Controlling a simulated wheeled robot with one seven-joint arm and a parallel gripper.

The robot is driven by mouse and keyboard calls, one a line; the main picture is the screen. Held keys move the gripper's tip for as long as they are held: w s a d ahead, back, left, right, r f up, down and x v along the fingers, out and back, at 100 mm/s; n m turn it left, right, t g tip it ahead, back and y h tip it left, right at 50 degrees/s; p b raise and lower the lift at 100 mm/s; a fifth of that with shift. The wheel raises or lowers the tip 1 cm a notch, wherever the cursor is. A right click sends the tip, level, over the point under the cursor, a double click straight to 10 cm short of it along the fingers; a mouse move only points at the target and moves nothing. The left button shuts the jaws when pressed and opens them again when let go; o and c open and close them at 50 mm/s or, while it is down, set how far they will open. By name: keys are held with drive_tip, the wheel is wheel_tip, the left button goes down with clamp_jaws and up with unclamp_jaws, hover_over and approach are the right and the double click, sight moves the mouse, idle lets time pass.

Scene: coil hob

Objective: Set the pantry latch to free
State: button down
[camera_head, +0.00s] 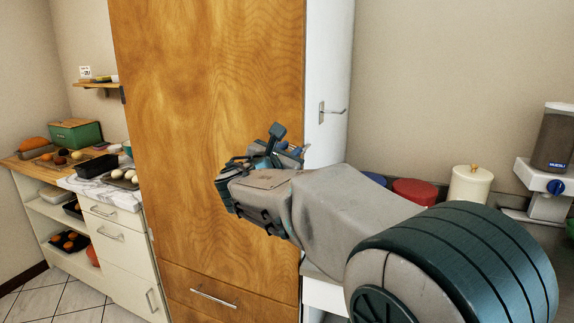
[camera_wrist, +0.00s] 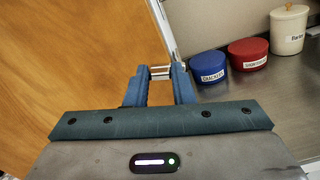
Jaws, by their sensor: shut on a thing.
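The pantry is a tall cabinet with a wood-grain door (camera_head: 210,100) and a white side panel (camera_head: 328,60). My gripper (camera_head: 285,148) is in front of the door near its right edge. In the wrist view, the blue fingers of my gripper (camera_wrist: 161,76) are shut on a small silvery bar (camera_wrist: 160,71) at the door's edge, which looks like the pantry latch. The fingers cover much of it, and its setting cannot be read. In the head view my gripper hides it.
A metal hook or lever (camera_head: 333,111) sticks out from the white side panel. A blue tub (camera_wrist: 209,67), a red tub (camera_wrist: 249,53) and a cream canister (camera_wrist: 289,30) stand on the counter to the right. A drawer handle (camera_head: 213,298) is below the door.

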drive_tip(key=m+b, duration=0.1)
drive_tip(key=b, duration=0.1)
drive_tip(key=m+b, duration=0.3)
drive_tip(key=shift+s+d+m+b, duration=0.1)
drive_tip(key=shift+d+m+b, duration=0.2)
drive_tip(key=shift+b, duration=0.1)
drive_tip(key=m+b, duration=0.2)
drive_tip(key=b, duration=0.1)
drive_tip(key=shift+s+d+r+m, duration=0.1)
drive_tip(key=shift+d+r+m, duration=0.15)
drive_tip(key=shift+m, duration=0.15)
drive_tip(key=shift+s+d+r+m+b, duration=0.1)
drive_tip(key=shift+d+m+b, duration=0.1)
drive_tip(key=shift+m+b, duration=1)
drive_tip(key=shift+s+d+r+m+b, duration=0.1)
drive_tip(key=shift+d+m+b, duration=0.05)
drive_tip(key=shift+m+b, duration=1.1)
drive_tip(key=shift+d+r+m+b, duration=0.1)
drive_tip(key=shift+d+m+b, duration=0.1)
drive_tip(key=shift+m+b, duration=1)
drive_tip(key=c, duration=1.2)
unclamp_jaws()
drive_tip(key=shift+r, duration=0.1)
drive_tip(key=shift+c, duration=0.2)
